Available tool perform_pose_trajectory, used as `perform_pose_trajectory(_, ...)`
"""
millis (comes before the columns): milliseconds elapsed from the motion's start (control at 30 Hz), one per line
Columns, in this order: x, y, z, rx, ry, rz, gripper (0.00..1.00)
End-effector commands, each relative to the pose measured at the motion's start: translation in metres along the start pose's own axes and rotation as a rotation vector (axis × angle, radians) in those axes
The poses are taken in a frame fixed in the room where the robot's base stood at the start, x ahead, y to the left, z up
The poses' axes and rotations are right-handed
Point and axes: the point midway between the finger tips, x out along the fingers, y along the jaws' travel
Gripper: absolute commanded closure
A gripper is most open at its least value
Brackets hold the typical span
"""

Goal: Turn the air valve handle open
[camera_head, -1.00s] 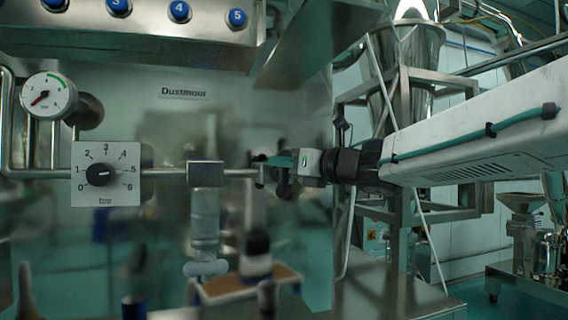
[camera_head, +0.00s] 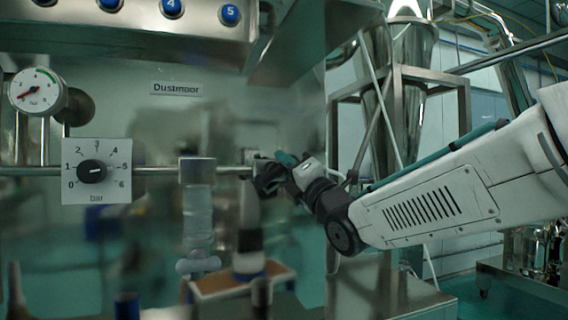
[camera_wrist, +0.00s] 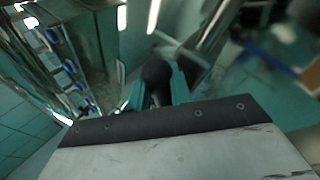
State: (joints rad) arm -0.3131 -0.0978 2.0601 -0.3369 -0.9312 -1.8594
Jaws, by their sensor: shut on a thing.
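The air valve handle (camera_wrist: 157,72) shows in the wrist view as a dark rounded knob between teal fingers. My gripper (camera_wrist: 157,92) is shut on it, with one finger on each side. In the head view my gripper (camera_head: 273,172) is at the right end of the horizontal pipe (camera_head: 140,171), pointing left and tilted. The handle's outline there is dark, small and partly hidden by the fingers, so its exact angle is hard to tell.
Left of the valve are a pressure gauge (camera_head: 38,92) with its red needle at the low end and a regulator dial (camera_head: 93,171). A steel panel with blue numbered buttons (camera_head: 171,8) hangs above. A metal frame (camera_head: 460,145) stands behind my arm.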

Motion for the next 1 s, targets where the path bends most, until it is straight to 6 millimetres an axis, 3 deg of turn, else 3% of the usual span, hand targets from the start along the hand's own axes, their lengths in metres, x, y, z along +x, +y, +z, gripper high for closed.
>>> perform_pose_trajectory(500, -0.0058, -0.0090, -0.0037, 0.354, -0.233, -0.002, 1.00)
perform_pose_trajectory(1000, -0.0076, -0.0118, -0.0047, 0.475, -0.316, -0.003, 1.00)
